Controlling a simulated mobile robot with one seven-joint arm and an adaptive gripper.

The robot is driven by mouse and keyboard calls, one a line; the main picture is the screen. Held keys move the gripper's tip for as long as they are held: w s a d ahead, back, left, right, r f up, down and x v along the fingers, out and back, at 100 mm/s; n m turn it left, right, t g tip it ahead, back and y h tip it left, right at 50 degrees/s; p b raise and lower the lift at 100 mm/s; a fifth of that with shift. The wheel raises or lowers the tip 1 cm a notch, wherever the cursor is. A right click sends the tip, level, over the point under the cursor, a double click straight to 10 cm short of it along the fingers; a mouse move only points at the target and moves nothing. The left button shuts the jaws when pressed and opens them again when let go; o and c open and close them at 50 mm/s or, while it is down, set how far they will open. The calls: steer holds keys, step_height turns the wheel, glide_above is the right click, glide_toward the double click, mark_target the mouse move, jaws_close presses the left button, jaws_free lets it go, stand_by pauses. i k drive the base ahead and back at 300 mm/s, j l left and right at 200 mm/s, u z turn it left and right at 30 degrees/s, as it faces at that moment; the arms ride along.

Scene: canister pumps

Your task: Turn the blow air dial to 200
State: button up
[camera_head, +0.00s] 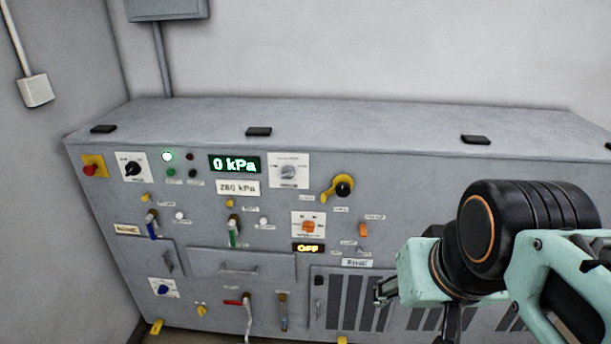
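A grey cabinet panel (275,260) carries several dials, and their small labels are too blurred for me to tell which is the blow air dial. A grey dial (288,172) sits on a white plate right of the green display (234,164), which reads 0 kPa. An orange dial (308,226) sits below it, above a small display (308,248) reading OFF. A black dial (132,169) is at the upper left and a blue dial (163,289) at the lower left. My gripper (382,292) is low in front of the vented door, right of these dials; its finger opening is unclear.
A sign (238,187) reading 280 kPa sits under the green display. A yellow lever with a black knob (343,187) and an orange switch (363,230) stick out nearby. A red button (89,170) is at far left. The cabinet top (360,118) is mostly clear.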

mark_target(163, 289)
steer(key=u, duration=1.5)
steer(key=i+j+u, duration=0.15)
steer(key=i+j, duration=0.25)
steer(key=i+j+u, duration=0.15)
steer(key=i+j, duration=0.2)
steer(key=i, duration=0.2)
